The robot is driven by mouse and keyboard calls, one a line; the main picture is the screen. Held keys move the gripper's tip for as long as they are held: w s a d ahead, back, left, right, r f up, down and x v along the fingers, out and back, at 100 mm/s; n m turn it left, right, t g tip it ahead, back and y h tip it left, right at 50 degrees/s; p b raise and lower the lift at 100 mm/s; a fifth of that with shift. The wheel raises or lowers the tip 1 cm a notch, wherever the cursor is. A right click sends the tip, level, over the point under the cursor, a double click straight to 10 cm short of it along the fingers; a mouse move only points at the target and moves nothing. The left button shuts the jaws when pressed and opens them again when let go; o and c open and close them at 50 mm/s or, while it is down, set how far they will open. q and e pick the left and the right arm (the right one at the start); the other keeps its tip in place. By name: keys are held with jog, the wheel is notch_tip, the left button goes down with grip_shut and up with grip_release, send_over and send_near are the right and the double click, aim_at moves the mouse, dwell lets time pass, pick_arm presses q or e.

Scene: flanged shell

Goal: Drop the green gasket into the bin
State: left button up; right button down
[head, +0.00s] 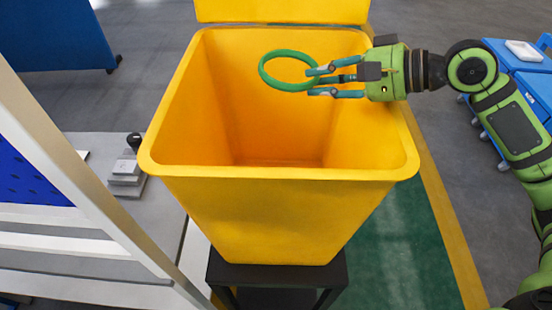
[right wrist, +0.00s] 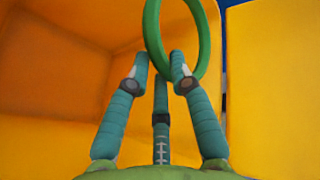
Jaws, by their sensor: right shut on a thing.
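The green gasket (head: 264,72) is a thin ring. My right gripper (head: 318,80) is shut on the ring's right edge and holds it over the open mouth of the yellow bin (head: 290,174). The gasket (right wrist: 151,30) also shows in the right wrist view, upright between my fingertips (right wrist: 161,65), with the bin's yellow inner walls behind. The bin stands on a dark stand, its lid (head: 283,10) raised at the back. The bin's floor looks empty in the part I see. My left gripper is not in view.
A grey bench (head: 105,215) with a white post (head: 85,175) stands at the left. A small grey block with a black knob (head: 128,168) sits on it. Blue carts (head: 530,85) stand at the back right, and a blue panel (head: 55,35) at the back left.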

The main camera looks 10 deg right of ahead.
jog(key=c, duration=1)
grip_release()
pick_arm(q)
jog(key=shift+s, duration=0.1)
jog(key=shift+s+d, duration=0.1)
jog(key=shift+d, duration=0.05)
pick_arm(e)
jog(key=v, duration=1.2)
jog(key=shift+a, duration=0.1)
